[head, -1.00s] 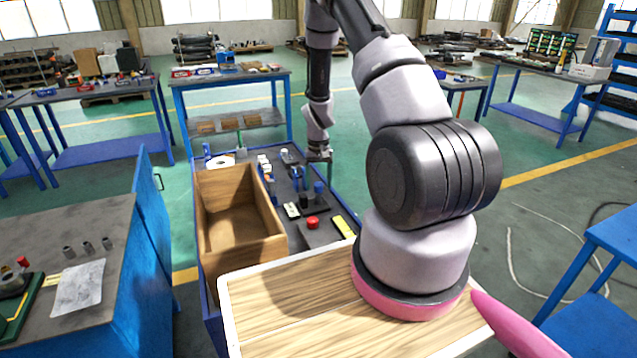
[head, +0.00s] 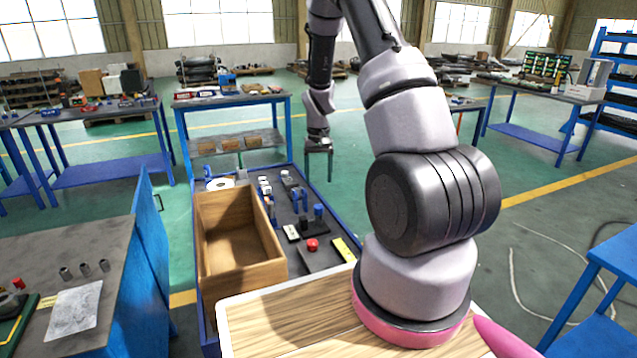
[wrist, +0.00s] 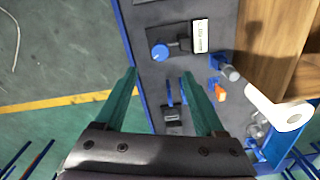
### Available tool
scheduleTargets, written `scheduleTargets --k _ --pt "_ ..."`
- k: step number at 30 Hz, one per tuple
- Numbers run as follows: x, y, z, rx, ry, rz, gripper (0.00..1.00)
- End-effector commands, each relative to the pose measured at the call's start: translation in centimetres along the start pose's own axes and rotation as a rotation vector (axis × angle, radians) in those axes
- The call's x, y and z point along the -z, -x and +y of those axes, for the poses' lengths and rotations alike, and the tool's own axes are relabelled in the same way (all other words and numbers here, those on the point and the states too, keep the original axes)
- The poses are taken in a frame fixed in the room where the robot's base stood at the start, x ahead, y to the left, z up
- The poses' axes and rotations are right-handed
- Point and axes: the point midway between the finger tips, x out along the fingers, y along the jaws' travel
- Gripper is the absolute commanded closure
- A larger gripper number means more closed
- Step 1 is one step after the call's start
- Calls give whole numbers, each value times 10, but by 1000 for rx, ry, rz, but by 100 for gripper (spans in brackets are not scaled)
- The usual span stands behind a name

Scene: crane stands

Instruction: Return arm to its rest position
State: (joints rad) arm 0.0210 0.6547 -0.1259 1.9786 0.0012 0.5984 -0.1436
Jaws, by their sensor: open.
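My gripper (head: 319,176) hangs from my arm, fingers pointing down, at the right edge of the blue bench (head: 305,188) in the head view. Its two fingers are apart with nothing between them. In the wrist view my gripper (wrist: 160,75) shows as two green fingers, one over the bench edge and green floor, the other over the bench top. Below are a device with a blue knob (wrist: 160,51) and a black block with blue levers (wrist: 172,113). My fingers appear clear of these.
An open wooden box (head: 240,262) stands on the bench's left side. A red button (head: 312,245) and a yellow item (head: 343,249) lie right of it. A white roll (wrist: 290,114) is beside the box. Open floor lies right of the bench.

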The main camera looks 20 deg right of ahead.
Motion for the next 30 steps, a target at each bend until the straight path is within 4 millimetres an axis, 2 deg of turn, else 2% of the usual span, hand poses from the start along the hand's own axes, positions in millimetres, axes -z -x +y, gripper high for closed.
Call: scheduleTargets --k 12,14,16,20,23,27,30 --pt "0 1 0 1 -1 1 28" --pt "0 6 -1 4 -2 7 28" --pt "-1 21 -4 13 -7 21 28" --pt "-10 73 -12 46 -22 73 28" --pt "-24 122 -19 80 -37 122 28" --pt "-53 184 -26 128 -54 188 28" --pt "-78 224 -30 161 -64 234 28"
